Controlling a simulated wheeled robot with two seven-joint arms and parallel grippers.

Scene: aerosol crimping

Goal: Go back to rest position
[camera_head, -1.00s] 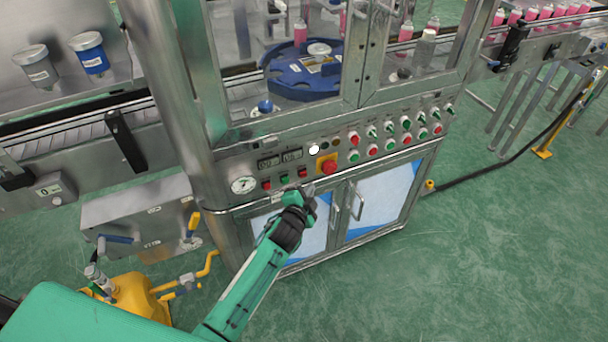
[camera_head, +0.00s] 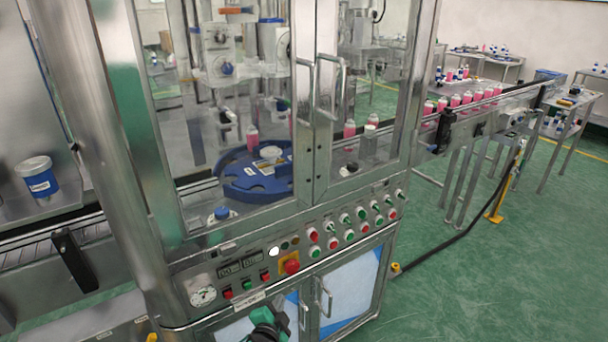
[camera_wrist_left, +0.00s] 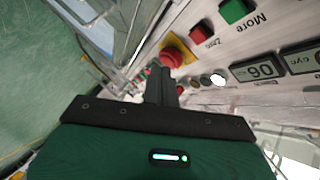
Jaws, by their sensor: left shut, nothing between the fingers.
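My left gripper (camera_head: 268,322) is at the bottom of the head view, in front of the machine's cabinet, just below the control panel (camera_head: 233,291). It is shut and empty. In the left wrist view its closed fingers (camera_wrist_left: 161,84) point at the panel near the red emergency stop button (camera_wrist_left: 178,55). The same red button on its yellow plate (camera_head: 291,266) shows in the head view, above and right of the gripper. I cannot tell from the views whether the fingertips touch the panel. My right gripper is in neither view.
The crimping machine has glass doors with metal handles (camera_head: 327,95) and a blue turntable (camera_head: 240,186) inside. A conveyor with pink bottles (camera_head: 455,101) runs to the right. Floor at lower right is clear.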

